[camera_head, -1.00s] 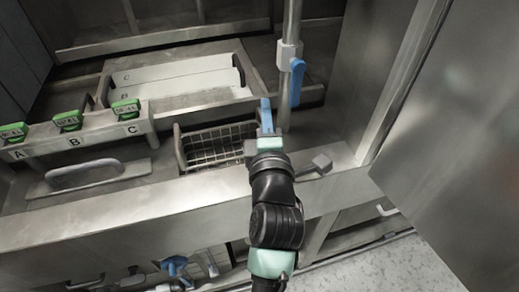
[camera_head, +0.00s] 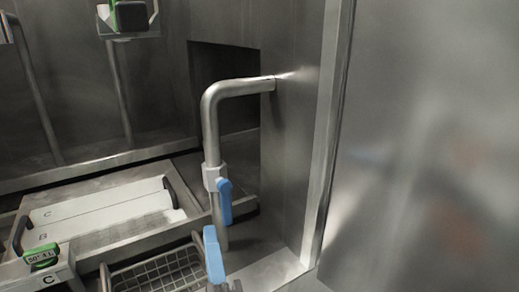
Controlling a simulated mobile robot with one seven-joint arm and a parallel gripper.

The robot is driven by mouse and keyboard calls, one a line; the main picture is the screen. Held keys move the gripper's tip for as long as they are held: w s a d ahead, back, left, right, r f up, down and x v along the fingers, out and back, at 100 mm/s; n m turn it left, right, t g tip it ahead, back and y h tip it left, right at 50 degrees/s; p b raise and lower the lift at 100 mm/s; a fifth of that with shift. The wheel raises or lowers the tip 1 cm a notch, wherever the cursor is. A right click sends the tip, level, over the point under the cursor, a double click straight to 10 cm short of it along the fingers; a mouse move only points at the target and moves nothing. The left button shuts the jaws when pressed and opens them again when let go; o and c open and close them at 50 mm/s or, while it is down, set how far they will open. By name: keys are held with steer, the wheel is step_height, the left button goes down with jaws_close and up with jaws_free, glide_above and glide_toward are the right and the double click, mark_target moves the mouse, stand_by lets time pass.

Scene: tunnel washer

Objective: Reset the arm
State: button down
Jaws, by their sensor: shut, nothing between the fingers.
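My gripper (camera_head: 213,252) shows at the bottom of the head view as a narrow blue shape, with its fingers shut and nothing held. Most of my arm is out of the frame below. In the picture the gripper lies just below the blue handle (camera_head: 225,201) of a vertical metal pipe (camera_head: 211,140). I cannot tell whether it touches the pipe or the handle. It overlaps the right end of a wire basket (camera_head: 155,274).
A metal tray with white boards (camera_head: 100,217), marked C and B, lies at the left. A green display (camera_head: 41,255) stands at the lower left, and another green device (camera_head: 129,14) hangs above. A large steel panel (camera_head: 430,150) closes off the right side.

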steer(key=s+d+r+m+t+h+p, duration=0.2)
steer(key=r+m, duration=0.4)
steer(key=r, duration=0.7)
steer(key=s+d+r+m+t+h+p, duration=0.2)
steer(key=r+m, duration=0.5)
steer(key=r, duration=0.7)
steer(key=s+d+r+m+t+h+p, duration=0.2)
steer(key=s+d+r+m+t+p, duration=0.1)
steer(key=r, duration=1)
steer(key=d+m+t, duration=0.1)
steer(key=m+t, duration=0.1)
steer(key=m, duration=0.1)
steer(key=shift+s+r+m+p, duration=0.35)
steer(key=shift+s+m+p, duration=0.05)
